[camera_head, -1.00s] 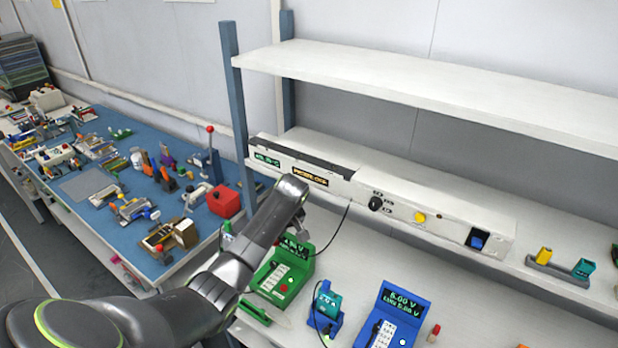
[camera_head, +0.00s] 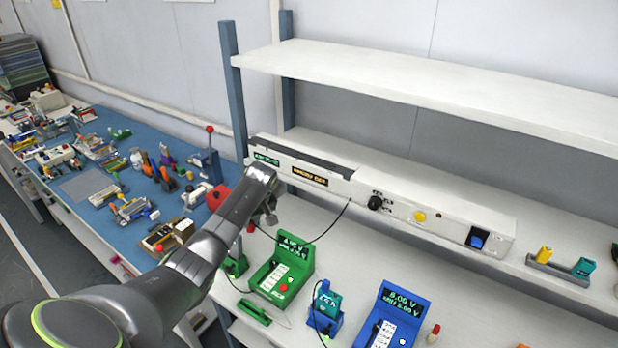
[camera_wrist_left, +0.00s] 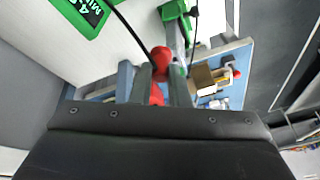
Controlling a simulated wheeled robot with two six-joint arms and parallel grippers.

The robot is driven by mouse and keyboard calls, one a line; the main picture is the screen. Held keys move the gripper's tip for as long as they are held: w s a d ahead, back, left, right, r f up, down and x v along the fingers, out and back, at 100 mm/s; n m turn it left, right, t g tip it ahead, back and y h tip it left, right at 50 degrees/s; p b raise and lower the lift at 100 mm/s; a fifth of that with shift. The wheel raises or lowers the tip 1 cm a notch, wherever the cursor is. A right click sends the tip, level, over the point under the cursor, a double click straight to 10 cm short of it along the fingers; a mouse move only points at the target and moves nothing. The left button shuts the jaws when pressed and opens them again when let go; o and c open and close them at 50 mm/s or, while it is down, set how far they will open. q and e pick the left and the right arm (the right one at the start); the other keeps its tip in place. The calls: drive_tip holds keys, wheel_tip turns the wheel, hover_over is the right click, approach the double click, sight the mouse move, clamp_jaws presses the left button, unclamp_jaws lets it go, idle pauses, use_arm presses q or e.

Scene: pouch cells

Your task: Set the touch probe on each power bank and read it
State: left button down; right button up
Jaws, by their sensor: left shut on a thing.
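My left gripper (camera_head: 266,216) is above the bench, left of the green meter (camera_head: 283,270). In the left wrist view the gripper (camera_wrist_left: 163,82) is shut on a red probe (camera_wrist_left: 160,58) with a black cable. A green stand (camera_head: 236,264) is below and left of the gripper; it also shows in the wrist view (camera_wrist_left: 174,9). A teal probe (camera_head: 327,299) sits in a blue stand between the meters. I cannot tell which things are the power banks.
A white shelf (camera_head: 430,82) overhangs the bench. A long white panel (camera_head: 400,198) with a knob, yellow button and blue switch runs along its back. A green flat piece (camera_head: 254,312) lies in front. A cluttered blue-topped table (camera_head: 75,188) stands left.

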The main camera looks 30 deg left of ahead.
use_arm(q)
drive_tip(key=a+b, duration=0.2)
drive_tip(key=a, duration=0.5)
drive_tip(key=shift+w, duration=0.25)
drive_tip(key=shift+f+b, duration=1.4)
drive_tip(key=shift+f, duration=1.1)
drive_tip(key=shift+s+f, duration=0.1)
drive_tip(key=shift+f, duration=0.4)
